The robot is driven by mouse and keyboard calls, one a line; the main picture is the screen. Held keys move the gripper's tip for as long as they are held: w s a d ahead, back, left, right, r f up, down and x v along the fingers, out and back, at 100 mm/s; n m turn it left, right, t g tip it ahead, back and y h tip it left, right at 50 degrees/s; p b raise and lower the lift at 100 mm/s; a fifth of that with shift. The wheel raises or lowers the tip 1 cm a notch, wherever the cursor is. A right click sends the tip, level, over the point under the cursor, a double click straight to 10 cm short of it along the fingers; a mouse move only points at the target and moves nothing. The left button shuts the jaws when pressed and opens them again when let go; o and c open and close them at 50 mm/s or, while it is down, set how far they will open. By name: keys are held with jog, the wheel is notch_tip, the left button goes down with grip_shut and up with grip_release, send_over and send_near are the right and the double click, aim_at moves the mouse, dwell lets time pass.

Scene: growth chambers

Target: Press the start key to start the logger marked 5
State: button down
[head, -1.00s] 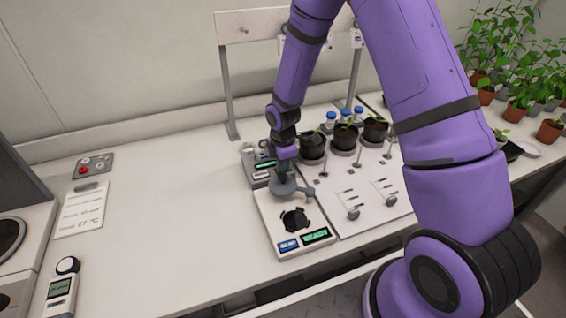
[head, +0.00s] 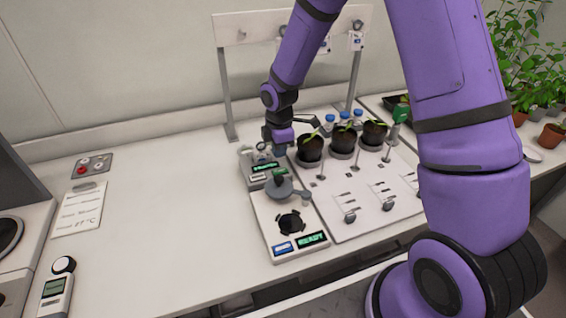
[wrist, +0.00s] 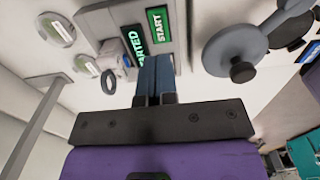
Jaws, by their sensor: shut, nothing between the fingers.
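The grey logger (head: 256,181) stands on the bench behind the device with the READY screen. My gripper (head: 279,150) is shut and empty, at the logger's right side in the head view. In the wrist view its blue fingers (wrist: 155,62) point toward the logger, just below the START key in the picture and seemingly apart from it.
A device with a READY screen (head: 312,240) and a grey round lid (head: 280,190) stands just in front. Potted seedlings (head: 310,150) on a white board (head: 372,222) are close on the right. A rack post (head: 227,95) rises behind.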

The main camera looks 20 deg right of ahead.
notch_tip(320, 180, up, 7)
dwell(0.3)
jog(key=shift+d, duration=0.1)
dwell(0.5)
jog(key=s+d+r+m+t, duration=0.1)
jog(key=s+d+r+m, duration=0.25)
jog(key=s+r, duration=0.4)
jog(key=s+d+r+m+t, duration=0.15)
jog(key=s+r+m, duration=0.3)
jog(key=r, duration=0.65)
jog(key=s+d+r+m+t, duration=0.1)
jog(key=s+d+r+m, duration=0.1)
jog(key=s+m, duration=0.3)
jog(key=s+d+r+m+t, duration=0.1)
jog(key=s+r+m, duration=0.4)
jog(key=s, duration=0.7)
jog(key=shift+s+d+r, duration=0.15)
jog(key=shift+s+d, duration=0.2)
jog(key=shift+d, duration=0.15)
